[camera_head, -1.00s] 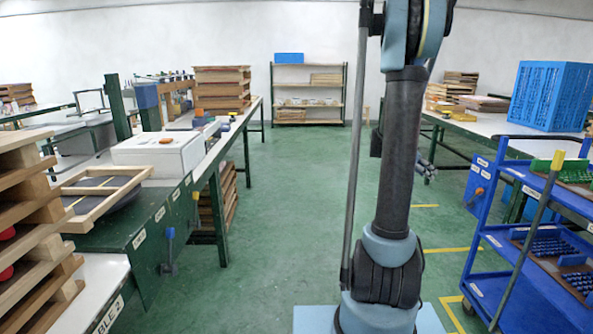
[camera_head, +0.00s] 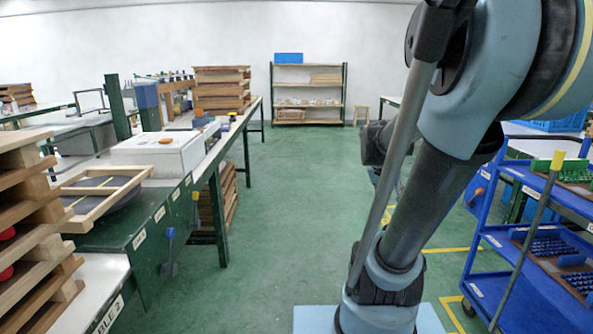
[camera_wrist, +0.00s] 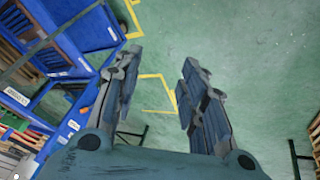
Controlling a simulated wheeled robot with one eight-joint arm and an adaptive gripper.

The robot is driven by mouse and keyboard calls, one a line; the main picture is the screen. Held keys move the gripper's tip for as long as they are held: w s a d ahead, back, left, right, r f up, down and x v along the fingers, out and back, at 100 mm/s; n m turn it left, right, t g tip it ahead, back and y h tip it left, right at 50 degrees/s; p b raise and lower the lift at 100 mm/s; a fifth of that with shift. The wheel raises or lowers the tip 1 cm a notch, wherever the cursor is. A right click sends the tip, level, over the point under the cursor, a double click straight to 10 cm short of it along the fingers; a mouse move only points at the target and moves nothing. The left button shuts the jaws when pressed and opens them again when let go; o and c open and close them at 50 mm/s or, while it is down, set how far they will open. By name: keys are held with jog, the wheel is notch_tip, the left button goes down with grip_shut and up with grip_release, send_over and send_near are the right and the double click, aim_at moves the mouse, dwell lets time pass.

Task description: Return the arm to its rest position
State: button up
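My gripper (camera_wrist: 161,60) shows in the wrist view with its two fingers apart and nothing between them. It hangs over the green floor (camera_wrist: 235,45), with yellow floor lines below it. In the head view my arm rises from its base and leans to the right, its large upper joint close to the camera. The gripper itself cannot be made out in the head view; the arm hides that area.
A blue cart (camera_head: 500,250) stands close at right; a blue structure (camera_wrist: 75,50) fills the wrist view's left. At left are a workbench (camera_head: 150,225), a white box (camera_head: 158,152) and stacked wooden trays (camera_head: 25,235). The central aisle is clear, with a shelf (camera_head: 309,88) behind.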

jog(key=s+a+f+n+y, duration=0.4)
jog(key=s+a+f+n, duration=0.2)
jog(key=s+a, duration=0.5)
jog(key=shift+s+a+f, duration=0.15)
jog(key=shift+s+f, duration=0.35)
jog(key=shift+s, duration=0.65)
jog(key=shift+c, duration=0.6)
